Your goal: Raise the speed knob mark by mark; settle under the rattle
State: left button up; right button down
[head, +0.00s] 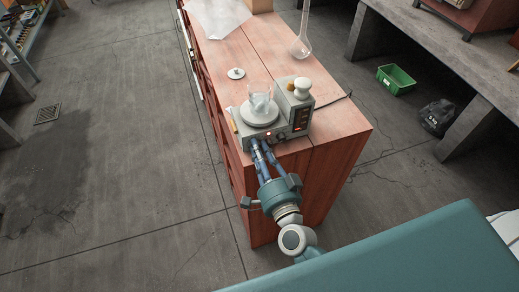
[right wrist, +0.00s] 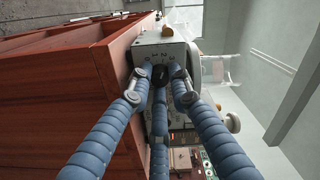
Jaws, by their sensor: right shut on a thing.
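The grey stirrer (head: 243,134) stands near the front end of the red-brown bench, with a small red light on its front. A clear glass beaker (head: 261,103) sits on its round pale plate. My right gripper (head: 262,147) reaches up to the stirrer's front face from below. In the right wrist view its blue fingers (right wrist: 167,74) are closed around the dark speed knob (right wrist: 172,72). Marks with digits show on the panel beside the knob, partly hidden by the fingers; I cannot read the setting. My left gripper is not in view.
A small white disc (head: 236,73) lies behind the stirrer, and a long-necked glass flask (head: 300,47) stands further back. A white-topped item (head: 302,87) is on the stirrer's right side. A green bin (head: 396,79) and black bag (head: 438,116) are on the floor at right.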

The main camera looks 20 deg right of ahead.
jog(key=shift+s+a+f+m, duration=0.1)
jog(key=shift+a+f+m, duration=0.1)
jog(key=shift+m, duration=0.7)
jog(key=shift+a+f+m, duration=0.1)
jog(key=shift+f+m, duration=0.05)
jog(key=shift+m, duration=0.75)
jog(key=c, duration=2)
grip_release()
jog(key=shift+o, duration=0.7)
jog(key=shift+r, duration=0.25)
jog(key=s, duration=1.2)
jog(key=shift+d, duration=0.25)
